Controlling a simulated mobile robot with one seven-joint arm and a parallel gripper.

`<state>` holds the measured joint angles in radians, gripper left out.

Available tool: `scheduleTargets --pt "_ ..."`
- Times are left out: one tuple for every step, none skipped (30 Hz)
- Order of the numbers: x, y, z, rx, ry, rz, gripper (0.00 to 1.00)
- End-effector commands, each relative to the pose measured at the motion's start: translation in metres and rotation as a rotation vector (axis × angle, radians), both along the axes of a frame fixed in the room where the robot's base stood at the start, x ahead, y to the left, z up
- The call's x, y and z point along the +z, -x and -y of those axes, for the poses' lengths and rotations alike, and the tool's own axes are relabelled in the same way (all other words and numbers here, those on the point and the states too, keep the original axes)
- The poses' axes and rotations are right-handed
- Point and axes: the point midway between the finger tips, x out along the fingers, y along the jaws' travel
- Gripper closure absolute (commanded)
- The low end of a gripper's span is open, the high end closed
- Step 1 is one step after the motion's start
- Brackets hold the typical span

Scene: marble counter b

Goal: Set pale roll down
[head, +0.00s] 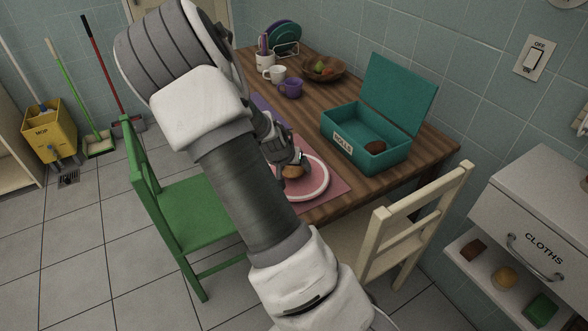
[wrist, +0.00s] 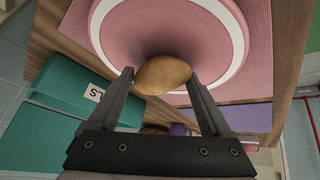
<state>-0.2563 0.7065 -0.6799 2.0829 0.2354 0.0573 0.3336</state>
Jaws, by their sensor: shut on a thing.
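The pale roll (head: 292,171), tan and rounded, is between the fingers of my gripper (head: 291,159). A dark shadow lies on the plate beside the roll. I cannot tell whether the roll touches the plate. In the head view the plate (head: 322,186) is partly hidden by my arm.
A teal box marked ROLLS (head: 388,164) stands open to the right, with a dark brown roll (head: 375,147) inside. Mugs, including a purple one (head: 291,87), and a fruit bowl (head: 325,70) stand farther back. A cream chair (head: 412,222) and green chair (head: 190,207) flank the table (head: 425,152).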

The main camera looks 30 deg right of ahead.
Motion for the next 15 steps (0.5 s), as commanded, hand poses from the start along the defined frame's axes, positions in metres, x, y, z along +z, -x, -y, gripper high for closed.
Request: scheduleTargets --pt "-0.0019 0.0 0.0005 -0.001 0.0 0.001 0.72" --pt "-0.0014 -0.0001 0.0004 -0.001 0.0 0.001 0.72" --pt "-0.0009 -0.0001 0.0003 0.0 0.0 0.002 0.72" --pt "-0.0008 -0.0001 0.0003 0.0 0.0 0.002 0.72" --pt "-0.0007 -0.0001 0.0002 0.0 0.0 0.002 0.72" --pt "-0.0007 -0.0001 0.0002 0.0 0.0 0.002 0.72" --pt "-0.0011 0.0 0.0002 -0.001 0.0 0.001 0.72" --pt "-0.0019 0.0 0.0003 -0.001 0.0 0.001 0.72" --pt "-0.0035 0.0 0.0002 -0.001 0.0 0.001 0.72" --pt "-0.0048 0.0 0.0002 0.0 0.001 0.001 0.72" --pt "-0.0057 0.0 0.0002 0.0 0.0 0.0 0.72" --pt "-0.005 0.0001 0.0002 0.0 0.0 0.0 0.14" --pt "-0.0046 0.0001 0.0001 0.0 0.0 0.0 0.08" --pt "-0.0046 0.0 0.0002 0.0 0.0 0.0 0.03" --pt "-0.0046 0.0001 0.0002 0.0 0.0 0.0 0.0"
